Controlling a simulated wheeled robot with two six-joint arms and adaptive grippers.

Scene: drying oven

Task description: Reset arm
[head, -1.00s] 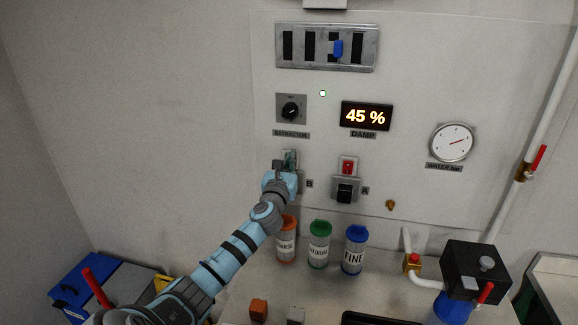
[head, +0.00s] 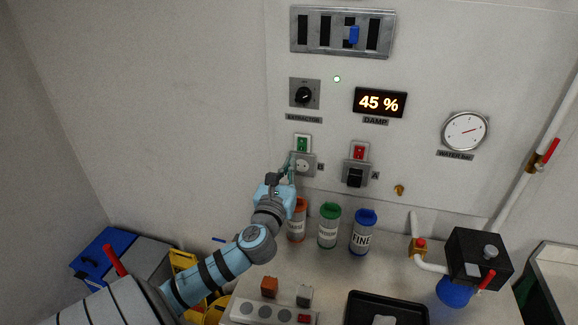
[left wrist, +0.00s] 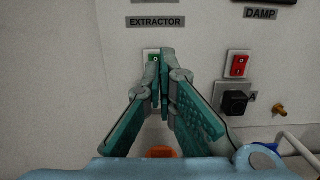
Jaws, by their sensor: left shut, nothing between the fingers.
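My left gripper (head: 288,172) is shut and empty in the head view, in front of the wall panel and just left of the outlet (head: 303,164). Its teal fingers (left wrist: 163,80) meet in the left wrist view and cover part of the green switch. The green switch (head: 302,144) sits above the outlet under the extractor knob (head: 304,95). To its right are a red switch (head: 359,152) and a black plug (head: 355,177). I cannot tell from the head view whether the fingers touch the wall. My right gripper is not in view.
Jars with orange (head: 297,204), green (head: 330,211) and blue (head: 366,216) lids stand on the counter below. A power strip (head: 270,312) and a black tray (head: 360,299) lie in front. A black box (head: 478,257) and pipes are at right.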

